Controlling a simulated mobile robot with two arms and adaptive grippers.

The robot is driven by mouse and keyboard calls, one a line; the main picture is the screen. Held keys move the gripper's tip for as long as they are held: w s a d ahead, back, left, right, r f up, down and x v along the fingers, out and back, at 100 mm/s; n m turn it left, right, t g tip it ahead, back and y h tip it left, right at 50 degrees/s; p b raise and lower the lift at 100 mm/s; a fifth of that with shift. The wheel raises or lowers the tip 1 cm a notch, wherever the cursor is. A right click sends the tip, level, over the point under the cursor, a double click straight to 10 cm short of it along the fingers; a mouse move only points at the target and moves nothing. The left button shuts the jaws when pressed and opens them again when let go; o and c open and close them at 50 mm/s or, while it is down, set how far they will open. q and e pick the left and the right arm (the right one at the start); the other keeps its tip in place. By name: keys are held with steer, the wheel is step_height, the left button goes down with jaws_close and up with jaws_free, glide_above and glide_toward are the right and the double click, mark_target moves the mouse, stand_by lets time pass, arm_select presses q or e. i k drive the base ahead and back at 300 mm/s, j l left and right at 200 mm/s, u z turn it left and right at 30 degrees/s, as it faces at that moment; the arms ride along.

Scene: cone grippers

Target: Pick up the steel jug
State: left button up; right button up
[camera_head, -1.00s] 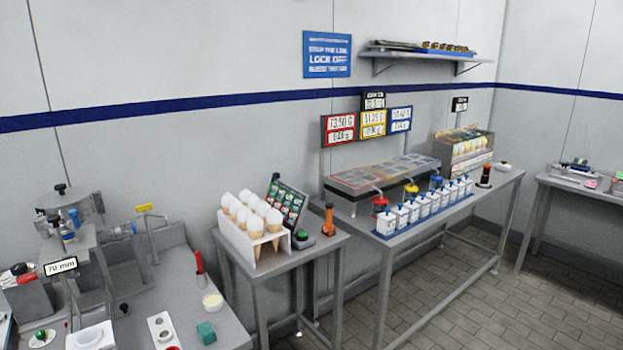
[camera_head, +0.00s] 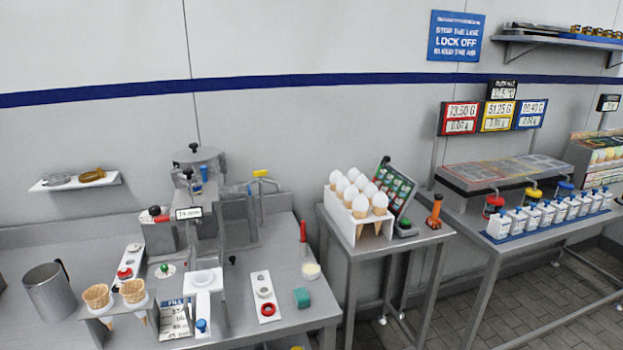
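The steel jug (camera_head: 50,293) stands upright on the grey metal bench at the far left of the head view. It is a plain cylinder with a dark handle on its right side, toward the back. Nothing is seen holding it. Neither of my grippers shows in the head view.
Two waffle cones in a holder (camera_head: 112,310) stand just right of the jug. A filling machine (camera_head: 205,205) rises behind, and a small wall shelf (camera_head: 75,181) hangs above. A white rack of filled cones (camera_head: 345,228) stands on a separate table. Bare bench (camera_head: 20,262) lies behind the jug.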

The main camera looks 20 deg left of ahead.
mark_target(47, 286)
steer(key=u, duration=2.15)
steer(key=l, duration=0.2)
